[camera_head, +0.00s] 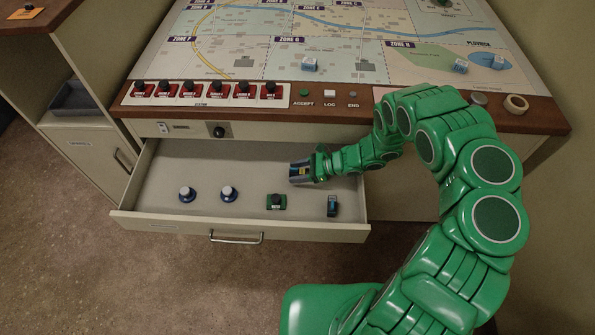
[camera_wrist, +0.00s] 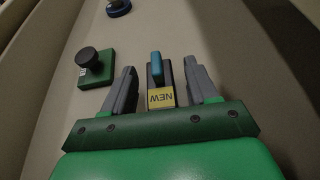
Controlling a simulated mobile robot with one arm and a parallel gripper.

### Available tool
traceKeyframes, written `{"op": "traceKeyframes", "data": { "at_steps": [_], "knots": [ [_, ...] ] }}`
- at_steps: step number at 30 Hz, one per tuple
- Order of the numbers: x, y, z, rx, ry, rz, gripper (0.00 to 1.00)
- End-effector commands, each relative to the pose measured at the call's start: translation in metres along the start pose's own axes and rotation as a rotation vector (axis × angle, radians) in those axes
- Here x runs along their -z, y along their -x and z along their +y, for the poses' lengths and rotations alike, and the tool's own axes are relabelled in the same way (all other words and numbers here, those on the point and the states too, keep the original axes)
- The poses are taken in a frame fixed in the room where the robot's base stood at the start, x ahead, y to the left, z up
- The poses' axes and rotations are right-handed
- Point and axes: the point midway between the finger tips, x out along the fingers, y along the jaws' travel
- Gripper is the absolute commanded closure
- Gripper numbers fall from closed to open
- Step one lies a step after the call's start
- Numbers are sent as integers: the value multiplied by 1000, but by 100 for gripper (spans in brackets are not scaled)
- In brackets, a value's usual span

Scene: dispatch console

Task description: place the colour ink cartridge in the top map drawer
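The map drawer (camera_head: 150,215) under the map table is pulled open. A small dark block with a blue top and a yellow NEW label (camera_wrist: 160,97), which looks like the colour ink cartridge, sits between my fingers in the wrist view. My gripper (camera_head: 297,171) is low inside the drawer towards the back right. In the wrist view my gripper (camera_wrist: 162,85) is open, with a gap on each side of the block. In the head view the fingers largely cover it. I cannot tell whether it touches the drawer floor.
Inside the drawer stand two blue-based knobbed stamps (camera_head: 187,194) (camera_head: 228,193), a green stamp with a black knob (camera_head: 276,202) and a small dark blue item (camera_head: 332,205). The drawer's left and back floor is bare. The console edge (camera_head: 350,125) overhangs the drawer's back.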

Motion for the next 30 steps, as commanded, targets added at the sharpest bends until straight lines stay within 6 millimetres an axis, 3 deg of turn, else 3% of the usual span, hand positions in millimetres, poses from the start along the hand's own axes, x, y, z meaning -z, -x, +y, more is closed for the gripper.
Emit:
{"op": "traceKeyframes", "data": {
  "at_steps": [12, 30],
  "knots": [
    [-2, 3, -1, 1, 1, 0, 41],
    [-1, 89, -1, 3, 0, 2, 41]
  ]
}}
